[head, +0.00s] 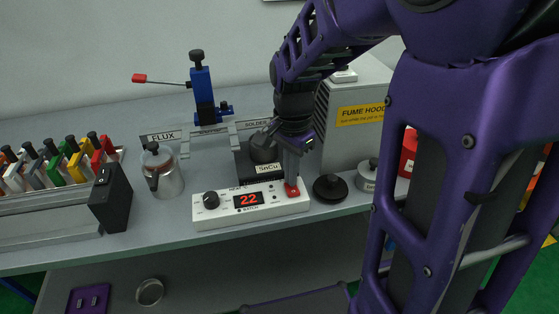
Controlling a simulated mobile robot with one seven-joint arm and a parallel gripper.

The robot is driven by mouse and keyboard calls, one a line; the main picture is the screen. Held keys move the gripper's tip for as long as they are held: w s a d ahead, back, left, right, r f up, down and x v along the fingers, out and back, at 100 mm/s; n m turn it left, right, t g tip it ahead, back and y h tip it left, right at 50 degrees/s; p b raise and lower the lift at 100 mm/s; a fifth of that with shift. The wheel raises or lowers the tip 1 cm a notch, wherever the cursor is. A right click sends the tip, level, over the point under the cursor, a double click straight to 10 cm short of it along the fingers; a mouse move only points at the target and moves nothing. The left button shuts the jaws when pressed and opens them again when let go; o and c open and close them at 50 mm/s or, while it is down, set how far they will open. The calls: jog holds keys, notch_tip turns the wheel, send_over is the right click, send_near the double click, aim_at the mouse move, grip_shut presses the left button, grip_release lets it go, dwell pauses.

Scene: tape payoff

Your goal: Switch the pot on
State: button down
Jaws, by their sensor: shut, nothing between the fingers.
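The white control box (235,215) stands at the front of the bench, with a dark knob (211,200) and a lit red display (248,200) reading 22. A red switch (292,191) sits at the box's right end. My gripper (291,180) is shut and empty, pointing down with its fingertips at the red switch. The fingers partly cover the switch; I cannot tell whether they press it. The dark solder pot (258,172), labelled SnCu, stands just behind the box, partly hidden by my gripper.
A fume hood (345,135) stands behind right. A black round lid (330,187) and a small grey container (367,177) are right of the box. A metal flux can (163,171) and black block (111,197) are left. A blue lever stand (203,95) rises behind.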

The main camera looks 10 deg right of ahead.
jog(key=shift+r+p, duration=2.7)
jog(key=shift+r, duration=0.65)
jog(key=shift+w, duration=0.1)
